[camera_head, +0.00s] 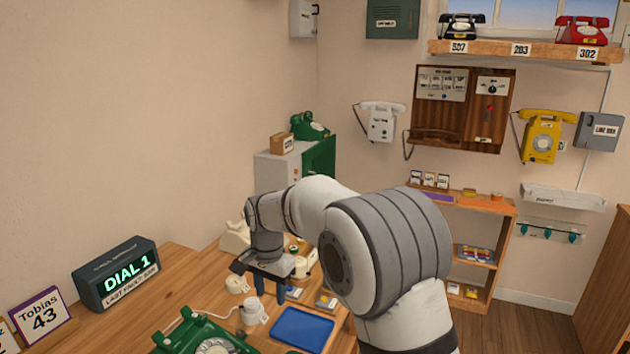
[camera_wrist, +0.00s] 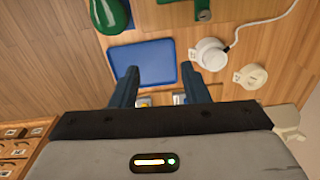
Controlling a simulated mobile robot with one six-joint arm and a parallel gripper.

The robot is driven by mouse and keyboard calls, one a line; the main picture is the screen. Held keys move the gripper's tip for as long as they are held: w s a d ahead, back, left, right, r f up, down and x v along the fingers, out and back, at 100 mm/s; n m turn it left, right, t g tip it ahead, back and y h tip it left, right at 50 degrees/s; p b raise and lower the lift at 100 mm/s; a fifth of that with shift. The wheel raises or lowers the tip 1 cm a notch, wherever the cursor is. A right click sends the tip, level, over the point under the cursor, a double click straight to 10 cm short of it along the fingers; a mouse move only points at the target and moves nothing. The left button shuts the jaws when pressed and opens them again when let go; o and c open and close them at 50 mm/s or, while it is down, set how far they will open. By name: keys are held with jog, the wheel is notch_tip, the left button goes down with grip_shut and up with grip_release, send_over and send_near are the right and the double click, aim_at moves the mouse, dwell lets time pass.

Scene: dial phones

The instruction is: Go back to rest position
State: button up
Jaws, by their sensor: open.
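My gripper (camera_head: 266,293) is above the wooden table (camera_head: 131,322), with its fingers pointing down. In the wrist view my gripper (camera_wrist: 162,92) has its two blue fingers wide apart with nothing between them. A blue tray (camera_wrist: 143,62) lies beyond the fingertips. It also shows in the head view (camera_head: 303,329), in front of my gripper and a little to the right. My arm reaches in from the lower right and hides part of the table.
A green dial phone (camera_head: 190,335) stands at the table's front. A display reading "DIAL 1" (camera_head: 118,272) and a "Tobias 43" card (camera_head: 42,316) stand at left. A white round piece with a cable (camera_wrist: 211,54) is close to the fingers. Shelves stand at right.

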jog(key=s+d+r+n, duration=0.1)
jog(key=s+d+r, duration=0.2)
jog(key=d, duration=0.3)
jog(key=s+d+r+n, duration=0.1)
jog(key=s+d+r, duration=0.2)
jog(key=d, duration=0.3)
jog(key=s+d+n+t, duration=0.1)
jog(key=s+d, duration=0.6)
jog(key=s, duration=0.3)
jog(key=s+d+n+t+p, duration=0.1)
jog(key=s+d+n, duration=0.1)
jog(key=s+d, duration=0.6)
jog(key=shift+s+f, duration=0.35)
jog(key=shift+s, duration=0.65)
